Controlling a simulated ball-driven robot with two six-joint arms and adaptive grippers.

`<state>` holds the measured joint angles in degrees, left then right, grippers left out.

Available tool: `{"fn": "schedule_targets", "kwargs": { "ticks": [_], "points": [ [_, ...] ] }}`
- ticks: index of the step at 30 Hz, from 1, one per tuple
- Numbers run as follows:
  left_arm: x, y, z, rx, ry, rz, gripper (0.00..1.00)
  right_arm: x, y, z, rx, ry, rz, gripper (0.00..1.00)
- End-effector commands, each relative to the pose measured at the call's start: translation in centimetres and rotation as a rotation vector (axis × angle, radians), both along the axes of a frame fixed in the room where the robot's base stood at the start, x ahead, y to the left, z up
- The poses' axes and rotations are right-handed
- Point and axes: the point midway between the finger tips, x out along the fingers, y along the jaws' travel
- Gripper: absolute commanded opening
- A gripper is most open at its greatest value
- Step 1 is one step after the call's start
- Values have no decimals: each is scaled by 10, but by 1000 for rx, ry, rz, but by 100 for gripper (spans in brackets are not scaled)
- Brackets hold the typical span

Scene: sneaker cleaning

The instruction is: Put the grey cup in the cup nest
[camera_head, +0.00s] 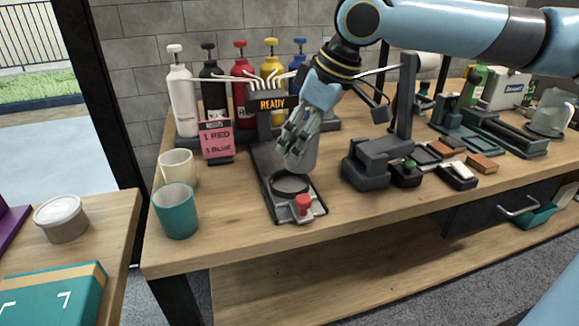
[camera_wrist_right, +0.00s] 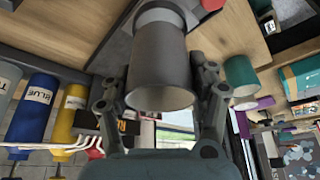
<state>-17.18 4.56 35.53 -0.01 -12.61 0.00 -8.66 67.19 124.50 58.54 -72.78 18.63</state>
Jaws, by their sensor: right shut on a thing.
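The grey cup (camera_head: 303,156) is held in my right gripper (camera_head: 300,135), whose fingers are closed around its sides. In the wrist view the grey cup (camera_wrist_right: 160,65) sits between the two fingers of the right gripper (camera_wrist_right: 160,92), its open rim toward the camera. The cup nest (camera_head: 290,184) is a dark round ring on a grey base with a red knob (camera_head: 303,204) in front. The cup's lower end is just above and behind the ring, seemingly apart from it; the exact gap is hard to tell. My left gripper is not in view.
A teal cup (camera_head: 176,212) and a cream cup (camera_head: 177,168) stand left of the nest. Several pump bottles (camera_head: 184,100) and a pink note (camera_head: 216,142) stand behind. A dark stand (camera_head: 366,172) is close on the right. Bare wood lies in front.

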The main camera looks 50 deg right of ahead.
Motion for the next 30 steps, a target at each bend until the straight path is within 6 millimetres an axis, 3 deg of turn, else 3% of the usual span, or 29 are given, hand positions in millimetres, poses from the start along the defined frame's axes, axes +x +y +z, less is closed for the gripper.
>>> {"fn": "schedule_targets", "kwargs": {
  "ticks": [4,11,19,29,30],
  "points": [
    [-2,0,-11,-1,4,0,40,15,3,-11,2,-8,-6,37],
    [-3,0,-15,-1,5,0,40,21,6,-17,-1,1,-3,37],
    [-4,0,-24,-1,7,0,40,21,6,-54,0,2,-3,37],
    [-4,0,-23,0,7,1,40,21,5,-56,-1,1,-3,37],
    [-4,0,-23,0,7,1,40,21,5,-56,-2,2,-3,60]
  ]
}}
